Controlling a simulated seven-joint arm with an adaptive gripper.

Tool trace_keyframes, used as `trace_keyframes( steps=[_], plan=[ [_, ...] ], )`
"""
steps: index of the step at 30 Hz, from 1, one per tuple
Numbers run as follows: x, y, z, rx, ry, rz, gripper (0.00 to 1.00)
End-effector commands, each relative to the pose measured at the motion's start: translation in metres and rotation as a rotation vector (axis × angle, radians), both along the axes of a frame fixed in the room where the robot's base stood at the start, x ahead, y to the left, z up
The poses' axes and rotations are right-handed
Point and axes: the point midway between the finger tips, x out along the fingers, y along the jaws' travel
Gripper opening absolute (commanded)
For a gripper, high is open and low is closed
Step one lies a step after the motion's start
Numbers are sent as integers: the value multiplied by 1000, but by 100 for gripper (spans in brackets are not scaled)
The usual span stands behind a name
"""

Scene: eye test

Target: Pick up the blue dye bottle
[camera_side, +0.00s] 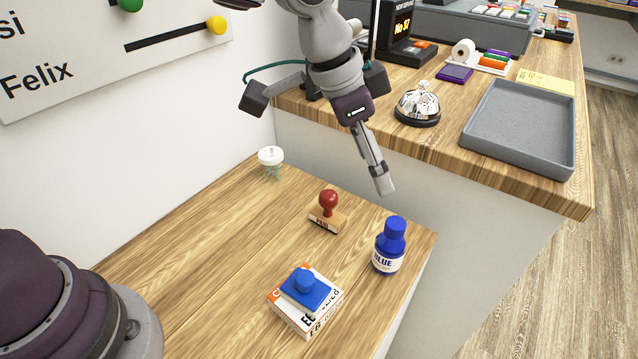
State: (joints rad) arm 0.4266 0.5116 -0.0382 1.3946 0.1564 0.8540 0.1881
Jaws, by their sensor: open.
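The blue dye bottle (389,247) stands upright near the right edge of the lower wooden table. It has a blue cap and a white label with the word BLUE. My gripper (384,188) is open and empty. In the picture it shows just above the bottle's cap, apart from it. Its fingers point down and slightly right. I see the fingers nearly edge-on, so the gap between them is hidden. I cannot tell how far in depth the gripper is from the bottle.
A red-handled stamp (327,211) stands left of the bottle. A box (306,313) with a blue stamp (306,288) on it is in front. A white-lidded jar (271,161) is at the back left. The higher counter holds a bell (418,104) and a grey tray (522,167).

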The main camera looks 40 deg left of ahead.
Motion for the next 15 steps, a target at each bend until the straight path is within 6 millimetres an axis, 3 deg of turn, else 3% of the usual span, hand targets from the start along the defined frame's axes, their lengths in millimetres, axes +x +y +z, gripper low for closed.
trace_keyframes(
  steps=[15],
  plan=[
    [17,-29,-83,2,6,-20,60]
  ],
)
